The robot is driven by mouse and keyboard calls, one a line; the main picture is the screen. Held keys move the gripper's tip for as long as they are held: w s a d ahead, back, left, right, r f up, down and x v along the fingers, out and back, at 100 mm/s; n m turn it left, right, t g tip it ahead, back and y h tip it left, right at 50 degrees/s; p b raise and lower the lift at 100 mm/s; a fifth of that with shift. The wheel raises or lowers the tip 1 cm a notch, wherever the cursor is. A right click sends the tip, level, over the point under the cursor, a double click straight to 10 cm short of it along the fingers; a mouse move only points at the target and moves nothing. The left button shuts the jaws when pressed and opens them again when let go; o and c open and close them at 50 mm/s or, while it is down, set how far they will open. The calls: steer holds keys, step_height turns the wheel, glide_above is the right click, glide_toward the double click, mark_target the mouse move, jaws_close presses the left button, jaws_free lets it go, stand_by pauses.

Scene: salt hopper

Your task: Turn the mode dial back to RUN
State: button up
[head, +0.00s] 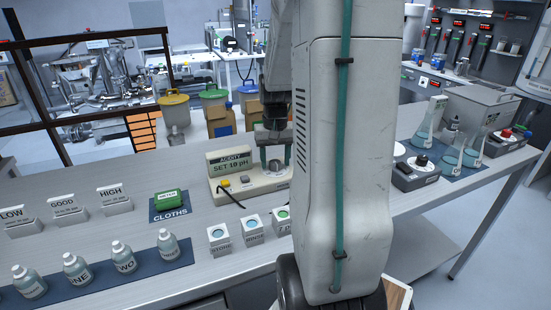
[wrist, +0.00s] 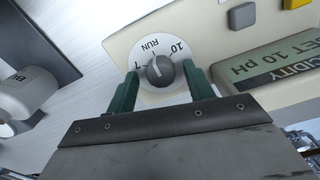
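The mode dial (wrist: 160,72) is a dark grey knob on a round white plate marked 7, RUN and 10. A light pointer line shows on the knob's upper part; I cannot tell exactly which mark it meets. The dial is on the cream acidity meter (head: 231,184), whose screen reads SET 10 pH. My gripper (wrist: 162,82) is open, its green fingers on either side of the dial with a gap between each finger and the knob. In the head view my gripper (head: 273,145) is over the meter's right part, partly behind my arm.
A grey button (wrist: 242,16) and a yellow button are on the meter close to the dial. Small cups (head: 219,236), bottles (head: 123,256) and a green cloth pack (head: 168,199) stand in front and left. Flasks (head: 430,122) stand at the right.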

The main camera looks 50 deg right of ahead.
mark_target(275, 162)
steer(key=shift+r, duration=3.9)
